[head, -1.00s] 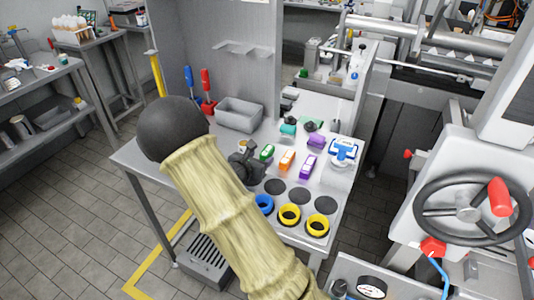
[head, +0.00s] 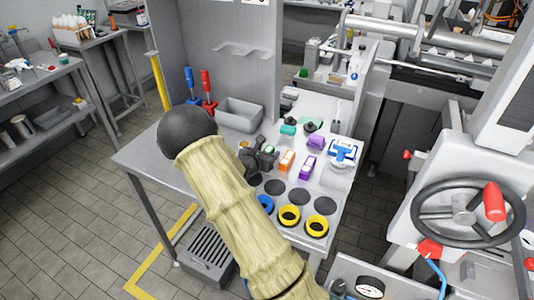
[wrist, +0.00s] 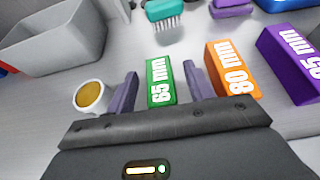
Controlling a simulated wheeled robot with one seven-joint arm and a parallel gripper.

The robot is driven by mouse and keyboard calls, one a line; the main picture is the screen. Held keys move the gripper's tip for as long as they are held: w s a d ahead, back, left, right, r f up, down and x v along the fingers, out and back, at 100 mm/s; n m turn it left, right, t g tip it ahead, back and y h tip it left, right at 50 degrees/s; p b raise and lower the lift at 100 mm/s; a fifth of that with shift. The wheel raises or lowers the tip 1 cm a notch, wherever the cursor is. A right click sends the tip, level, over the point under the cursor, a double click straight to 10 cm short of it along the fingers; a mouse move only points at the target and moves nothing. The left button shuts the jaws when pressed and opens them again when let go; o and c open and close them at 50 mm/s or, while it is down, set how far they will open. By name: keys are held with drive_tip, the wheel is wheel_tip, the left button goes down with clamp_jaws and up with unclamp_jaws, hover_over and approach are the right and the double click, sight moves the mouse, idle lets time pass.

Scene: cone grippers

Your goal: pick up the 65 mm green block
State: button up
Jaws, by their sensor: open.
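The green block (wrist: 161,82) marked "65 mm" lies on the bench in the wrist view, between the two open fingers of my gripper (wrist: 161,92). A gap shows on each side of it, narrower on the right. In the head view only a small part of the green block (head: 270,150) shows beside my gripper (head: 262,160); the rest is hidden by the gripper and arm. I cannot tell how far the fingertips are above the bench.
An orange block (wrist: 232,70) marked 80 stands close to the right finger, with a purple block (wrist: 290,62) beyond it. A white cup (wrist: 91,96) is left of the left finger. A grey bin (wrist: 55,38) and a teal brush (wrist: 166,14) lie behind.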

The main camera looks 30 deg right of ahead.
drive_tip(key=shift+c, duration=0.2)
idle(0.3)
drive_tip(key=c, duration=1.1)
wheel_tip(320, 180, up, 10)
drive_tip(key=shift+r, duration=0.1)
idle(0.3)
